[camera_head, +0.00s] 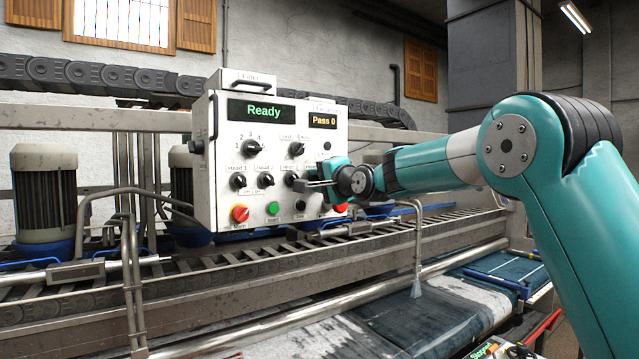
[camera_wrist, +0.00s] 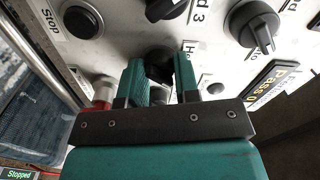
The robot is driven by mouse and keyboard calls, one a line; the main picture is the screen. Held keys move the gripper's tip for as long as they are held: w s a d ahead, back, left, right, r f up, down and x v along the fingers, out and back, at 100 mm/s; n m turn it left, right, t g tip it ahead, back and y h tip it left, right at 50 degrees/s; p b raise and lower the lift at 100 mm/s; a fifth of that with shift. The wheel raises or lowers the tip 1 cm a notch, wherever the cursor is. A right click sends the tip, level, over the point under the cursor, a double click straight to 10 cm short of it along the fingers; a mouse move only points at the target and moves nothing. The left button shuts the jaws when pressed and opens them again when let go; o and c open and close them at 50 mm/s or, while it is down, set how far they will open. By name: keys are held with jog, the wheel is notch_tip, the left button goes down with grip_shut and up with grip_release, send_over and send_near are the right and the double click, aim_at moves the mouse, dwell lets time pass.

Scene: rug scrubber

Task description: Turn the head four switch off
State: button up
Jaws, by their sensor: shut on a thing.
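The white control panel (camera_head: 222,205) carries several black rotary switches. The head four switch (camera_wrist: 160,68) is a dark knob between my fingers in the wrist view, mostly covered; its label shows only as "He". In the head view it is hidden behind my gripper (camera_head: 314,184). My gripper (camera_wrist: 161,76) is shut on this knob, one green finger on each side. I cannot tell which way the knob points. The Head 3 switch (camera_head: 291,179) is just left of my gripper and also shows in the wrist view (camera_wrist: 166,9).
The Head 1 switch (camera_head: 238,182) and Head 2 switch (camera_head: 265,180) sit farther left. A black Stop button (camera_head: 300,205) and a red button (camera_head: 340,208) lie close below my gripper. The display (camera_head: 262,110) reads "Ready". A conveyor frame (camera_head: 200,275) runs below the panel.

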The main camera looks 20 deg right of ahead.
jog(key=n+b, duration=0.4)
jog(key=shift+f, duration=0.3)
jog(key=n+b, duration=0.2)
jog(key=n, duration=0.1)
jog(key=shift+n, duration=0.3)
jog(key=n+b, duration=0.2)
jog(key=n, duration=0.1)
jog(key=shift+n, duration=0.3)
jog(key=shift+r+n+b, duration=0.15)
jog(key=shift+n+b, duration=0.9)
jog(key=shift+n, duration=0.75)
jog(key=o, duration=0.9)
jog(key=shift+d, duration=0.1)
jog(key=shift+r, duration=0.1)
jog(key=shift+s, duration=0.1)
jog(key=b+v, duration=0.7)
jog(key=v, duration=1)
jog(key=shift+s+d, duration=0.1)
